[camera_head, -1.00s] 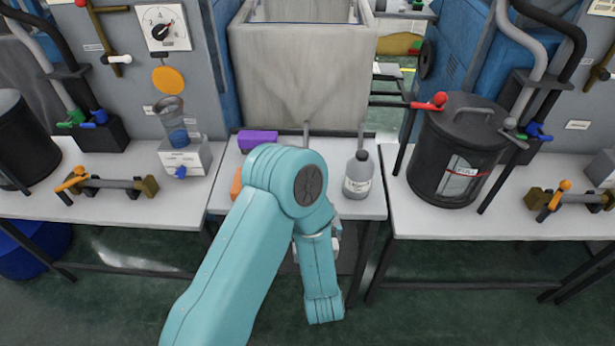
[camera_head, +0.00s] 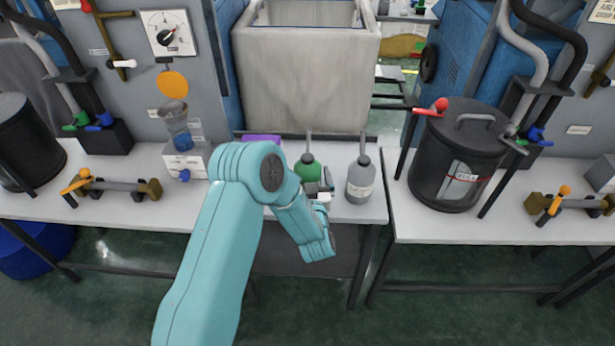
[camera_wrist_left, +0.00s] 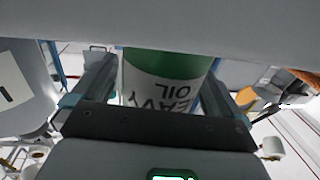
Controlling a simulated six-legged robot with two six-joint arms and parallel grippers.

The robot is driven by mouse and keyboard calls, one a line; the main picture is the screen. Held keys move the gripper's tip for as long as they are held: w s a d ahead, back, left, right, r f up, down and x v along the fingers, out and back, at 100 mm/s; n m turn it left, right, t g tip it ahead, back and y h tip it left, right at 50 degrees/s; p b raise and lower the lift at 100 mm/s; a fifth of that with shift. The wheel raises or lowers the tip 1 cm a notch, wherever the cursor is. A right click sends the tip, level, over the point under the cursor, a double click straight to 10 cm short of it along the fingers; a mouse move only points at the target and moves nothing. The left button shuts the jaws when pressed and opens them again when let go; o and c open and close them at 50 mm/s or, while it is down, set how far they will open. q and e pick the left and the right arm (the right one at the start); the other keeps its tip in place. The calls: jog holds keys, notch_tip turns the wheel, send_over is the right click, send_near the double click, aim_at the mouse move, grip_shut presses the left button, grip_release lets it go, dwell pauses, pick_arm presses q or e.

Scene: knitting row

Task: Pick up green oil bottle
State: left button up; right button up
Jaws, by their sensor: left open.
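The green oil bottle (camera_head: 307,168) stands upright on the middle white table in the head view, its lower part hidden behind my left arm and gripper. In the left wrist view the bottle (camera_wrist_left: 165,66) shows close up, upside down in the picture, with a white label reading "OIL". My left gripper (camera_head: 325,187) is at the bottle's near side. Its two fingers are open, one on each side of the bottle in the left wrist view (camera_wrist_left: 155,95). I cannot tell whether they touch it. My right gripper is not in view.
A grey bottle (camera_head: 360,179) stands close to the right of the green one. A purple block (camera_head: 262,140) lies behind my arm. A large grey bin (camera_head: 305,85) stands behind the table. A black lidded drum (camera_head: 459,155) is on the right table.

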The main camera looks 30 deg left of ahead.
pick_arm(q)
jog(key=c, duration=1.2)
jog(key=shift+o, duration=0.2)
jog(key=shift+r, duration=0.1)
